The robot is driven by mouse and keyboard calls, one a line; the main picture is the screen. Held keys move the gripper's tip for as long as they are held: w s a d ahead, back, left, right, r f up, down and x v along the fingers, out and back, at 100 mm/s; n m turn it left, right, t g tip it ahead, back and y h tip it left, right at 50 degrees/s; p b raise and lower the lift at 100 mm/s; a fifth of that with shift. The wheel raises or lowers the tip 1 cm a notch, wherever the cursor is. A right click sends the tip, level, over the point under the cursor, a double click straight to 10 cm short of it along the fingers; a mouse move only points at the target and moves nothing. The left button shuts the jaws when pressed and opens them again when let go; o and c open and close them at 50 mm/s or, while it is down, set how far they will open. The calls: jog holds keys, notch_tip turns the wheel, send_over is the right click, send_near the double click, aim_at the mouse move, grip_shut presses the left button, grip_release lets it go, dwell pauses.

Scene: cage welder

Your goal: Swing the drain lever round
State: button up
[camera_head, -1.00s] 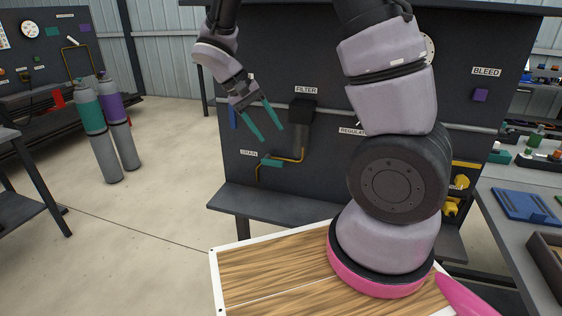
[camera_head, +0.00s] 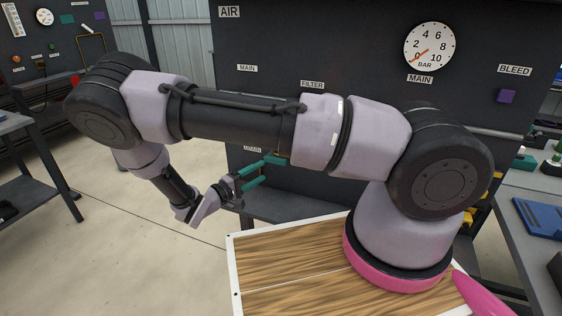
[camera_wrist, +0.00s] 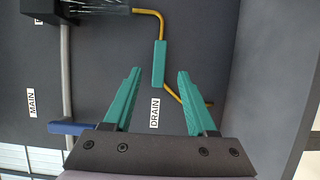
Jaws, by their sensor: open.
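The drain lever is a teal bar (camera_wrist: 159,60) on a thin yellow pipe on the dark panel. In the wrist view it runs up and down the picture, above the DRAIN label (camera_wrist: 154,112). My gripper (camera_wrist: 159,74) is open, one teal finger on each side of the lever's lower end. Both fingers look apart from it; I cannot tell how much depth is left between them. In the head view my gripper (camera_head: 274,169) is at the panel below the DRAIN label, and my arm hides the pipe above the lever.
A blue lever (camera_wrist: 68,127) sits on a grey pipe at the left of the wrist view, close to one finger. The black filter box (camera_wrist: 45,10) is at top left. A grey ledge (camera_head: 290,203) runs below the panel. A BAR gauge (camera_head: 430,47) hangs above.

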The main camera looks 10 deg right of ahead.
jog(key=x, duration=1)
jog(key=shift+s, duration=0.1)
grip_shut()
dwell(1.1)
